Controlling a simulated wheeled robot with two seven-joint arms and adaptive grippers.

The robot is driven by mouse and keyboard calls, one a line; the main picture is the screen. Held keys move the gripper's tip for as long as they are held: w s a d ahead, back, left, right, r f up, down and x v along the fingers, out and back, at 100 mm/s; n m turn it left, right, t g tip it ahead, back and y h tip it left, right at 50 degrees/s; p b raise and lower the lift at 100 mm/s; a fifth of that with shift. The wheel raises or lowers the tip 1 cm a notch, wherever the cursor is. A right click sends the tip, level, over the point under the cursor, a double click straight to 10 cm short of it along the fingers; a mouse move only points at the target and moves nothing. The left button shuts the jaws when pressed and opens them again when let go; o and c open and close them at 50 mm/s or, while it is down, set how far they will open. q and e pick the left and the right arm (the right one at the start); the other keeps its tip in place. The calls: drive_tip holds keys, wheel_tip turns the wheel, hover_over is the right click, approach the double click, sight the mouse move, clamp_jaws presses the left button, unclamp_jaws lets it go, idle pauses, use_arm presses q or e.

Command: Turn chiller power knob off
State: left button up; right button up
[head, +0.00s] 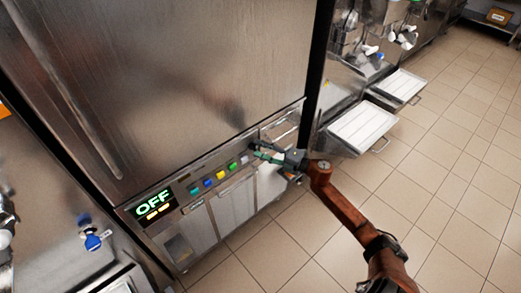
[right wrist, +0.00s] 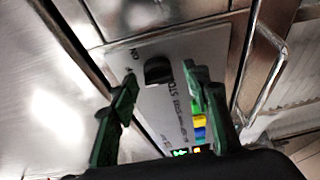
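The chiller (head: 200,90) is a tall steel cabinet with a control strip along its lower front. Its display (head: 153,204) reads OFF in green. The black power knob (right wrist: 157,70) sits on a light label plate (right wrist: 180,45) with printed ON and STOP marks. My right gripper (head: 254,149) is at the right end of the strip. In the right wrist view my right gripper (right wrist: 160,76) is open, with one green finger on each side of the knob and visible gaps to it. I cannot make out the knob in the head view. My left gripper is not in view.
Several coloured buttons (head: 221,175) line the strip between display and gripper. A steel bar handle (right wrist: 262,75) stands out beside the plate. White trays (head: 362,126) project from machines at right. Open tiled floor (head: 460,150) lies further right.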

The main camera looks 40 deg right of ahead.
drive_tip(key=v, duration=1.2)
idle(0.4)
